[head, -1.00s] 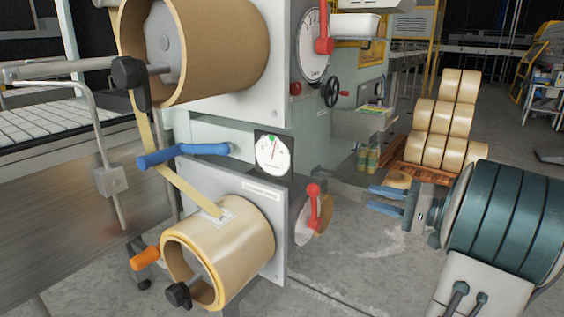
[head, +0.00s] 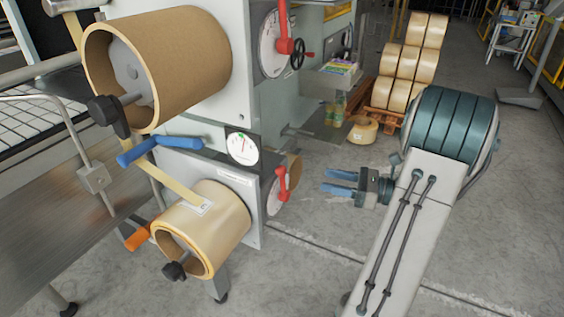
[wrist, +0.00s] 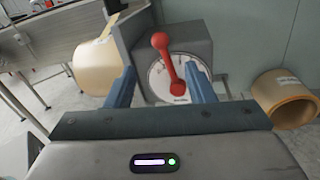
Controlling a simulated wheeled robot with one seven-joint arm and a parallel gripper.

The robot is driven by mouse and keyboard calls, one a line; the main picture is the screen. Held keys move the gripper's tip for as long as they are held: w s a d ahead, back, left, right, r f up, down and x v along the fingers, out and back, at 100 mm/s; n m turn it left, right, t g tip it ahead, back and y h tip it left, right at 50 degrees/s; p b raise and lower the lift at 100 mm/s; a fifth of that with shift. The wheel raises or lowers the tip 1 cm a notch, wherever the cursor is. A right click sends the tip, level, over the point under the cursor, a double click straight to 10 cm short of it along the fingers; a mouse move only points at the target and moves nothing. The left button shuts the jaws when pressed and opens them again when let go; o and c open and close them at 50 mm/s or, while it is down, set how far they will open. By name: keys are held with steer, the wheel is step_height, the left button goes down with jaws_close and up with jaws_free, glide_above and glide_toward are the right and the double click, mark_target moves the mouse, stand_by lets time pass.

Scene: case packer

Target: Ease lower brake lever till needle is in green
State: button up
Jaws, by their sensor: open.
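The lower brake lever (head: 281,183) is red and stands over a white dial on the side of the machine's lower plate. In the wrist view the lever (wrist: 168,62) rises with its round knob at the top, tilted slightly left. My gripper (head: 340,181) is open, to the right of the lever and apart from it. In the wrist view its blue fingers (wrist: 164,88) stand on either side of the lever and dial, with nothing held. The tension gauge (head: 242,149) is white with a small green mark at its top; its needle is too small to read surely.
The lower tape roll (head: 203,232) and the upper roll (head: 160,70) sit on the machine's front. An upper red lever (head: 284,42) is above. A loose roll (head: 362,131) lies on the floor beyond my gripper. Clear floor lies below my gripper.

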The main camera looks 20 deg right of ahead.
mark_target(283, 169)
steer(key=x, duration=1.3)
steer(key=shift+w+a+p, duration=0.25)
steer(key=shift+p, duration=0.05)
steer(key=c, duration=1)
steer(key=shift+d, duration=0.15)
jaws_close()
